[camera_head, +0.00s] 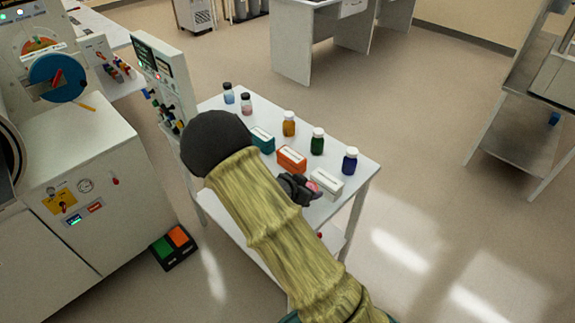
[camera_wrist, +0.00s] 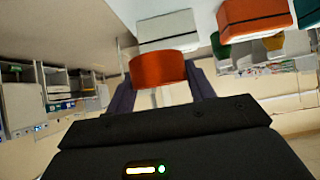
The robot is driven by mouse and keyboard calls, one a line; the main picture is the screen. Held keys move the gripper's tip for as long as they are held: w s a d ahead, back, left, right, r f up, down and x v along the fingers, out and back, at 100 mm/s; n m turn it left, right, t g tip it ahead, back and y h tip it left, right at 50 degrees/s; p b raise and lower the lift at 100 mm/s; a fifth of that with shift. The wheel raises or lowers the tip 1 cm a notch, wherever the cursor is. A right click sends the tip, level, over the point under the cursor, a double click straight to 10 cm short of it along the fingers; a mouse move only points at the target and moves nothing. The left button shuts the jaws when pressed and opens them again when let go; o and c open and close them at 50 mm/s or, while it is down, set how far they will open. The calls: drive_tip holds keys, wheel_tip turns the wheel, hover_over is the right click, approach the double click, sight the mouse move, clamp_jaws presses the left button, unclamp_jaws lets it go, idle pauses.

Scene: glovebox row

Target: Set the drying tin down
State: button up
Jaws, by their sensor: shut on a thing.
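My gripper (camera_head: 300,188) is over the near side of the white table (camera_head: 228,178), just left of a white box (camera_head: 326,182). It is shut on a round orange-red tin (camera_wrist: 160,70), which sits between the dark fingers in the wrist view. In the head view only a small pinkish patch of the tin (camera_head: 314,186) shows; my gripper and sleeved arm hide the rest. The wrist view is upside down, with the tabletop at the top and the white box (camera_wrist: 167,30) behind the tin. I cannot tell whether the tin touches the tabletop.
An orange box (camera_head: 291,159) and a teal box (camera_head: 262,138) line up with the white box. Behind them stand amber (camera_head: 289,124), green (camera_head: 317,142) and blue (camera_head: 350,160) bottles and two small vials. A control panel (camera_head: 160,75) rises at the table's left.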

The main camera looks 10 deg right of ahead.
drive_tip(key=shift+a+f, duration=0.15)
drive_tip(key=shift+a, duration=0.45)
drive_tip(key=shift+f, duration=2.9)
drive_tip(key=shift+f, duration=0.1)
drive_tip(key=shift+f, duration=2)
